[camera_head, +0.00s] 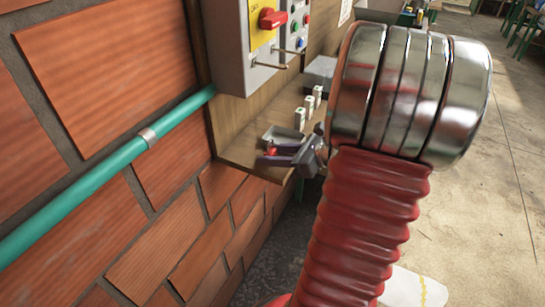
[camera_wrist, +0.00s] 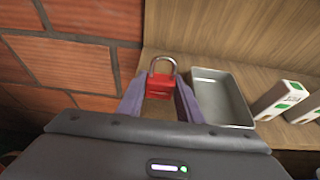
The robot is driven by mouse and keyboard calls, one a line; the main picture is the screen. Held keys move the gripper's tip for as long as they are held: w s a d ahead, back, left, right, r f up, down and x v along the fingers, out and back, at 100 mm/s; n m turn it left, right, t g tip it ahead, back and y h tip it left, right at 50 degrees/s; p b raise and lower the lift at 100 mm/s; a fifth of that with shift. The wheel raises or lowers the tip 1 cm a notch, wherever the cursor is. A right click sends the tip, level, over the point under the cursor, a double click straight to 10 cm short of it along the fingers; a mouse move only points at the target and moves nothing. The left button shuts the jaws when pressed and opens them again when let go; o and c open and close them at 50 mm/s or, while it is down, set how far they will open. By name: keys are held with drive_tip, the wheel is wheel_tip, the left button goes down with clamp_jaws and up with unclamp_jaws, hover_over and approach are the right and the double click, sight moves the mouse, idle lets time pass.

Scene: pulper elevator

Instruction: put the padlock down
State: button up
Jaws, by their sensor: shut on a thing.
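A red padlock (camera_wrist: 160,85) with a silver shackle shows in the wrist view, upright between the two purple fingers of my gripper (camera_wrist: 160,95). The fingers are shut on its body. In the head view my gripper (camera_head: 283,155) is at the near end of the wooden shelf (camera_head: 238,150), with the red padlock (camera_head: 271,152) at its tips. The picture does not clearly show whether the padlock touches the shelf. A grey metal tray (camera_wrist: 221,98) lies on the shelf just right of the padlock in the wrist view.
Several small white boxes (camera_wrist: 282,99) stand right of the tray. A control box with a red switch (camera_head: 270,19) hangs above the shelf. A brick wall (camera_head: 100,50) and a green pipe (camera_head: 90,188) are on the left. Floor on the right looks open.

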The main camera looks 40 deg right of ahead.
drive_tip(key=shift+f, duration=0.45)
drive_tip(key=o, duration=1.1)
drive_tip(key=shift+f, duration=0.1)
drive_tip(key=v, duration=1.2)
